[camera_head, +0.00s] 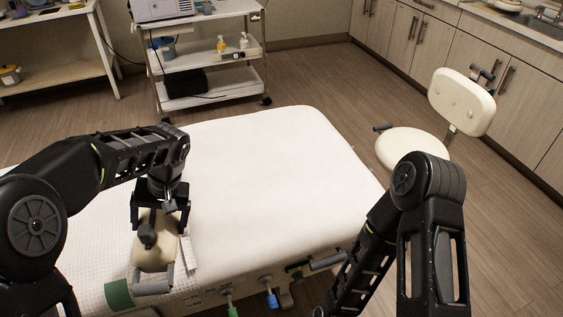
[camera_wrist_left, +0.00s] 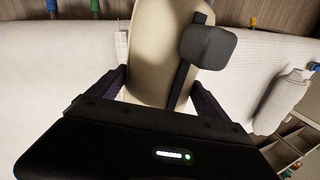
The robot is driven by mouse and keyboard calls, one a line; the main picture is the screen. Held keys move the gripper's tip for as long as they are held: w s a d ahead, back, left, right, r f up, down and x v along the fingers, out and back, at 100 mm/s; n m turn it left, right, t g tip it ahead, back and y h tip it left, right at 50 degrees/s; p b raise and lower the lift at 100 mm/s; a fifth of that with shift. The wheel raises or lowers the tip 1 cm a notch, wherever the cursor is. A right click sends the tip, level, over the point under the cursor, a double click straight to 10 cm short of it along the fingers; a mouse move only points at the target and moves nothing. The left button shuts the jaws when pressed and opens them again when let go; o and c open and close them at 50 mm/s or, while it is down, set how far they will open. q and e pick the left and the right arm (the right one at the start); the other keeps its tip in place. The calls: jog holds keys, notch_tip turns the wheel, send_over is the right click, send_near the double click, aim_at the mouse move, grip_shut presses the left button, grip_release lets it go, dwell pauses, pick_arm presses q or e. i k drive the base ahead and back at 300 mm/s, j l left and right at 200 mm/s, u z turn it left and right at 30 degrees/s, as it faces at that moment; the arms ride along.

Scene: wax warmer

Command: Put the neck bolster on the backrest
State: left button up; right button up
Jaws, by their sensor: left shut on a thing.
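My left gripper (camera_head: 158,222) is above the near left part of the white bed (camera_head: 265,170). It is shut on a cream padded piece (camera_head: 154,256). In the left wrist view this piece (camera_wrist_left: 150,55) lies between the two fingers, with a dark grey block on a bar (camera_wrist_left: 207,47) over it. I cannot tell for sure whether it is the neck bolster. A cream backrest (camera_head: 461,101) stands upright on a stool, beyond the bed at right. My right arm shows at the lower right; its gripper is out of view.
The stool's round seat (camera_head: 411,147) is beside the bed's far right corner. A wheeled cart (camera_head: 207,88) with bottles stands behind the bed. Colored knobs (camera_head: 271,298) line the bed's near edge. In the left wrist view a white rolled object (camera_wrist_left: 282,102) lies at right. The bed's middle is clear.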

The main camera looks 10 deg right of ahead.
aim_at(290, 167)
jog(key=z, duration=0.9)
jog(key=i+l, duration=0.3)
jog(key=i, duration=0.25)
jog(key=i+l, duration=0.3)
jog(key=i, duration=0.2)
